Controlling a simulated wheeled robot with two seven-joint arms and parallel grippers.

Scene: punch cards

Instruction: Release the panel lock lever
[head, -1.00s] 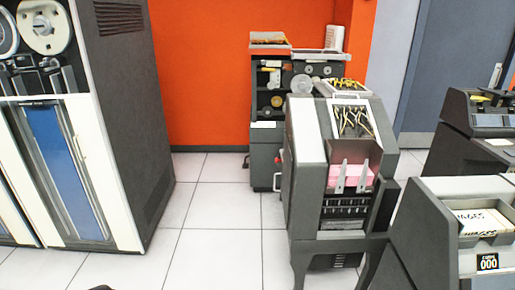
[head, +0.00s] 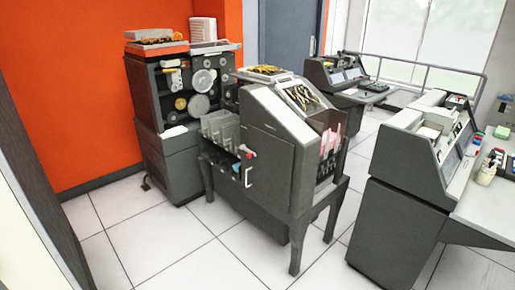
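A grey punch-card machine (head: 268,180) on legs stands in the middle of the head view, its left side panel turned towards me. On that side is a small white handle with a red part (head: 248,170), which may be the lock lever; its exact position is too small to tell. Pink cards (head: 328,140) sit in the machine's right end. Neither of my grippers is in view, and nothing is touching the machine.
A dark machine with reels (head: 195,90) stands behind against the orange wall (head: 65,90). A grey console (head: 405,185) and a white desk (head: 490,205) are at right. A dark upright edge (head: 30,165) is at left. Tiled floor (head: 215,255) is clear in front.

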